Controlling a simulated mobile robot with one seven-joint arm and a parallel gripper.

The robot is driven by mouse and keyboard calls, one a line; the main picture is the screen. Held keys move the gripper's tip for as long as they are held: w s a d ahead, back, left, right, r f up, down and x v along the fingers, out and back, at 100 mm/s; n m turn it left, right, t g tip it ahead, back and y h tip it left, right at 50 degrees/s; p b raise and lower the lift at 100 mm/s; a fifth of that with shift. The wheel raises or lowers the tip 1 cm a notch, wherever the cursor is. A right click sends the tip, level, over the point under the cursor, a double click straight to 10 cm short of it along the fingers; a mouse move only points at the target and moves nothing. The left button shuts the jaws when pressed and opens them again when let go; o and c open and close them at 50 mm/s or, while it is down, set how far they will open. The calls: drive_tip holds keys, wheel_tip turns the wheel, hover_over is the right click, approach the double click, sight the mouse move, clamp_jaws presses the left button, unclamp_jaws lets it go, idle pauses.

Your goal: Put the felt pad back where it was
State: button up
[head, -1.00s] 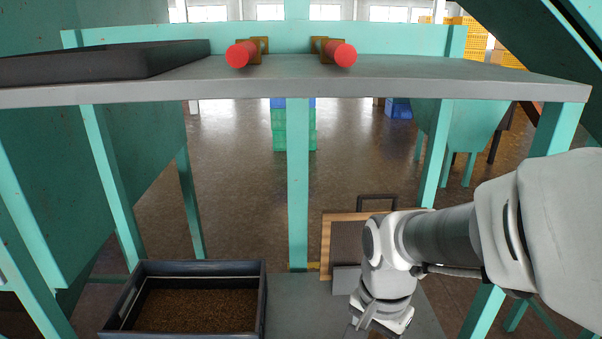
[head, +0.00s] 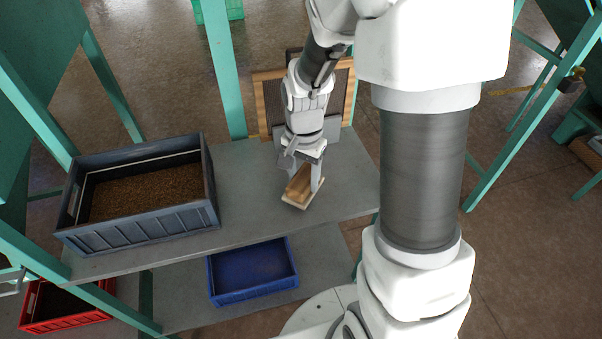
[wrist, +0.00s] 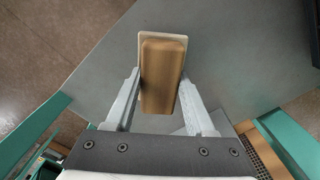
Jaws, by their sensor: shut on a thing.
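The felt pad (head: 294,203) is a wooden block with a pale layer under it. It is over the right part of the grey shelf (head: 245,180), and I cannot tell whether it touches the shelf. My gripper (head: 305,186) points down with a finger on each side of the block and is shut on it. In the wrist view the block (wrist: 163,70) sits between my two fingers (wrist: 160,98), with the pale edge showing around its far end.
A grey-blue crate (head: 140,222) of brown grains stands on the shelf's left. A wood-framed screen (head: 268,104) stands behind my gripper. A blue bin (head: 252,295) is below, and a red bin (head: 65,322) is at lower left. The shelf between crate and pad is clear.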

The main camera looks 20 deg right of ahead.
drive_tip(key=shift+f, duration=0.85)
drive_tip(key=shift+f, duration=0.15)
drive_tip(key=o, duration=1.3)
